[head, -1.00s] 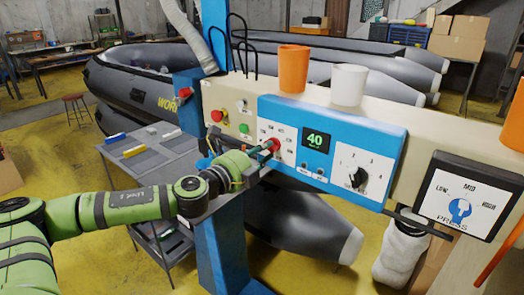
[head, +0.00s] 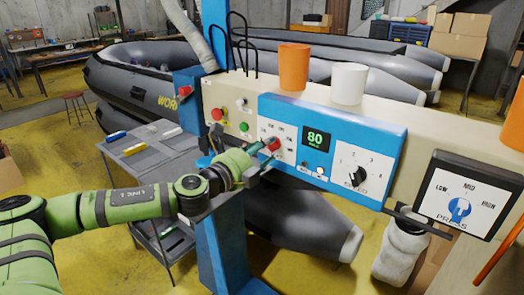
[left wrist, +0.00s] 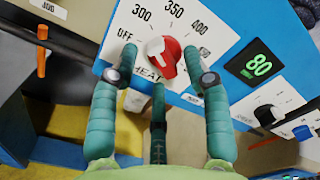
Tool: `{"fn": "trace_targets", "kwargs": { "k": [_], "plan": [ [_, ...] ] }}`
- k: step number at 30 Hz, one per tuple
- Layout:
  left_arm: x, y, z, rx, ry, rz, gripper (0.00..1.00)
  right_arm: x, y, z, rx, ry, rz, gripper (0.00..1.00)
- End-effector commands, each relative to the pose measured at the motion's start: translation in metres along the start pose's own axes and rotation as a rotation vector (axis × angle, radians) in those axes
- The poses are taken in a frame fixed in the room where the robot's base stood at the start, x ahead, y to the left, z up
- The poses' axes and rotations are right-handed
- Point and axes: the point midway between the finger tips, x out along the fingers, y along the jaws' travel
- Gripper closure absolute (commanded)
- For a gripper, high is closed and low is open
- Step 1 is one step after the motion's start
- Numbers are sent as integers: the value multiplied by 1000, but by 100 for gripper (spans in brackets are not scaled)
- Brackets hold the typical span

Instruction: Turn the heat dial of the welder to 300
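The welder's red heat dial (left wrist: 166,58) is on the blue and white panel, above the word HEAT, in the left wrist view. Its white mark points up and left, toward the printed 300 (left wrist: 141,14). OFF is to its left; 350 and 400 are further round to the right. In the head view the dial (head: 272,144) is small and partly covered. My left gripper (left wrist: 160,62) has its fingers on both sides of the dial, spread with a small gap. In the head view the left gripper (head: 262,158) is at the panel's left end. My right gripper is not seen.
A green display (head: 316,138) reads 80. To its right are a speed knob (head: 357,176) and a press dial (head: 459,209). A red button (head: 216,114) is at the upper left. An orange cup (head: 293,68) and a white cup (head: 349,84) stand on top.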

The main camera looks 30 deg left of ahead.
Motion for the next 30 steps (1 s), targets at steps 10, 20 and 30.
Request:
{"fn": "trace_targets", "kwargs": {
  "k": [10,20,30],
  "plan": [
    [-11,2,1,5,-2,6,52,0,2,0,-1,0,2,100],
    [-56,2,0,12,3,7,52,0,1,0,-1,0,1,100],
    [-106,0,0,6,2,1,52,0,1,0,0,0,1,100]
  ]
}}
